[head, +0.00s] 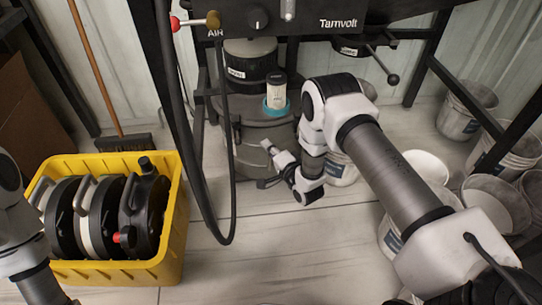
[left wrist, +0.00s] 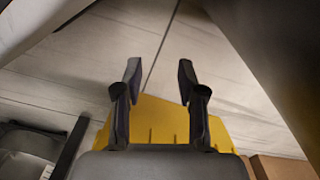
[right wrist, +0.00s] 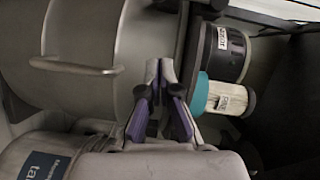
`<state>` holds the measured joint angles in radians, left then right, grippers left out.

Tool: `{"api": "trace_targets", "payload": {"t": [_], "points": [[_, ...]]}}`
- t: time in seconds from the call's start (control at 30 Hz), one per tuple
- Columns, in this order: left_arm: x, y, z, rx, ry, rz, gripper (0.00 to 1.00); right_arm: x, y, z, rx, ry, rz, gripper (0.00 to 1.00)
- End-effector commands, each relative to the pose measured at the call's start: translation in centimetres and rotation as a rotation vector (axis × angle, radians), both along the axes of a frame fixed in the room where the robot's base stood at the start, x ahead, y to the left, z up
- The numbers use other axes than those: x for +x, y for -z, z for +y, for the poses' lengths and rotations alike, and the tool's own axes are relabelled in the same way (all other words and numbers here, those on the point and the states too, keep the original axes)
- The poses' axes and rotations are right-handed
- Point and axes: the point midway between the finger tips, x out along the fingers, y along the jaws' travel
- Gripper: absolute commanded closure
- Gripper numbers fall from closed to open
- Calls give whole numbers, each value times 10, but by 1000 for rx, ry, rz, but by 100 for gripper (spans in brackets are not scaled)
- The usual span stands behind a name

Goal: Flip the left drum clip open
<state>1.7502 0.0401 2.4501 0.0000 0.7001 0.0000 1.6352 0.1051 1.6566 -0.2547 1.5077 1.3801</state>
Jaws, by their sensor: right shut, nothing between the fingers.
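The grey drum (head: 262,135) stands under the machine, with a dark fitting and a small teal-based canister (head: 276,92) on top. In the right wrist view the drum (right wrist: 95,45) fills the upper left, showing a bar handle (right wrist: 75,67) and a rim band (right wrist: 187,45). I cannot clearly make out the left clip. My left gripper (left wrist: 159,66) is open and empty, over floor near the yellow crate.
A black hose (head: 215,220) hangs in front of the machine. White buckets (head: 470,110) stand at right. A broom (head: 95,60) leans at the back; the middle floor is clear.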

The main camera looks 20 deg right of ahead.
Motion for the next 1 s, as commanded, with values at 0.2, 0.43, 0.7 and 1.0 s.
{"api": "trace_targets", "payload": {"t": [0.2,0.43,0.7,1.0], "points": [[1,32,0,0,-3,-2,60,48,9,7,0,0,-4,100],[2,47,1,1,-7,-5,60,51,14,41,0,-2,0,100],[2,47,1,1,-8,-6,60,51,12,46,0,1,1,100],[2,47,1,1,-8,-6,60,51,13,47,13,0,-3,100]]}}
